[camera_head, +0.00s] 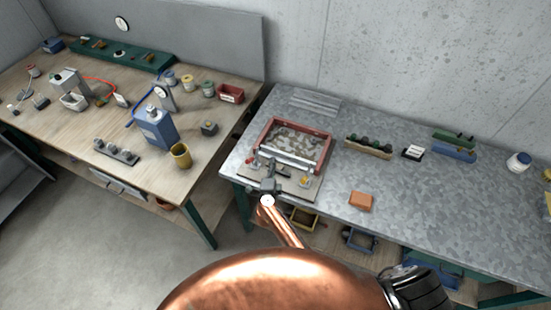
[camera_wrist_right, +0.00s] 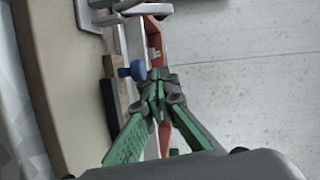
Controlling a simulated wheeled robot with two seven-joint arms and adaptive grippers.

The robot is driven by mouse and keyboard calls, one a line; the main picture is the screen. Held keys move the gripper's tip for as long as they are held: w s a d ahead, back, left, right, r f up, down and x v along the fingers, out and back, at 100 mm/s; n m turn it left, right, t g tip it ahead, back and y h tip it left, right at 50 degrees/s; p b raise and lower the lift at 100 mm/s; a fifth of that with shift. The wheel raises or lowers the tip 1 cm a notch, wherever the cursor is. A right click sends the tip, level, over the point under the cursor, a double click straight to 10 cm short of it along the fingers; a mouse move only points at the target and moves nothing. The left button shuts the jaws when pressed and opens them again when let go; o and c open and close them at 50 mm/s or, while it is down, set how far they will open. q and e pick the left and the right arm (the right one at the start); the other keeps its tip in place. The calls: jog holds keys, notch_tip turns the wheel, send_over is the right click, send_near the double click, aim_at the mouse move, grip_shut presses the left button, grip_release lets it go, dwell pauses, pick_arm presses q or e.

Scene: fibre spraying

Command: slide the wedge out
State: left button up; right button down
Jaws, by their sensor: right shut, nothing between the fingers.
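My right gripper (camera_head: 266,187) is at the front edge of a flat base board (camera_head: 312,192) on the metal-topped table. In the right wrist view its green, jointed fingers (camera_wrist_right: 157,84) are shut and hold nothing. Their tips are close to a blue knob (camera_wrist_right: 133,70) and a red frame part (camera_wrist_right: 154,42); I cannot tell whether they touch. A red-rimmed frame (camera_head: 263,135) with a mottled inside stands on the board, with a pale bar (camera_head: 295,161) along its front. I cannot single out the wedge for certain; the gripper hides part of the board's front. My left gripper is out of view.
An orange block (camera_head: 361,201) lies on the table right of the board. A row of dark items (camera_head: 368,147) stands behind it. The table's right middle is mostly clear.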

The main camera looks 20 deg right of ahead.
notch_tip(320, 180, up, 7)
jog(key=shift+r, duration=0.2)
dwell(0.3)
